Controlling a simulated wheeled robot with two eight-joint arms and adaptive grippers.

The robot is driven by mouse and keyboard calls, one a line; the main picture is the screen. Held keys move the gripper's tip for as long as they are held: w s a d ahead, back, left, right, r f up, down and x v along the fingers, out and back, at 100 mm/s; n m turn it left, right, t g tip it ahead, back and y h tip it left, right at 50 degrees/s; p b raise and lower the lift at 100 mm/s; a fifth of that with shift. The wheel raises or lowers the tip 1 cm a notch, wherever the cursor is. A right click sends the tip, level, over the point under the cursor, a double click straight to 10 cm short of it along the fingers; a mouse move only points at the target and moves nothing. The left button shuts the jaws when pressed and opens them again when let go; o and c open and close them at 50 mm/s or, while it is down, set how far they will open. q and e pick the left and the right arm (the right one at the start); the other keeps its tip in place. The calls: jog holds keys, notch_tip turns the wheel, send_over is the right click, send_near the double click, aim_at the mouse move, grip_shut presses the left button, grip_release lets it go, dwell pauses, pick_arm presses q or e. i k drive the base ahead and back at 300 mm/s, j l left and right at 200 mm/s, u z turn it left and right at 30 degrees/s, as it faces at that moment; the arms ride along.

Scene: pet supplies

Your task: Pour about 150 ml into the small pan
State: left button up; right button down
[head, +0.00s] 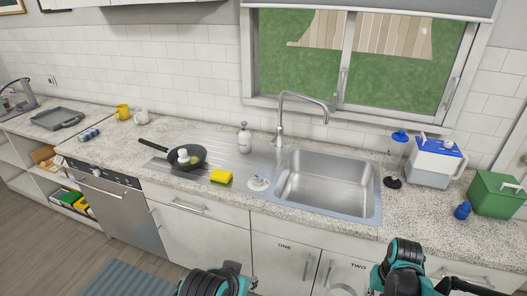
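A small black pan (201,164) with a long dark handle sits on the ribbed drainboard left of the sink. A small white and green object (184,157) is in it. A white and blue box-shaped container (431,170), perhaps a jug, stands on the counter right of the sink. Beside it is a clear vessel with a blue top and a dark base (394,160). I cannot tell what liquid either holds. Parts of my two arms show at the bottom edge, well apart from the pan and containers. Neither gripper's fingers can be seen.
The steel sink (327,212) and tall tap (281,125) lie between pan and containers. A yellow sponge (221,176), a soap bottle (244,140) and a white round object (258,184) are near the pan. A green box (492,196) and blue item (462,211) stand at right.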

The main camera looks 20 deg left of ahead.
aim_at(197, 153)
jog(key=i+l+u, duration=0.15)
jog(key=u, duration=1.45)
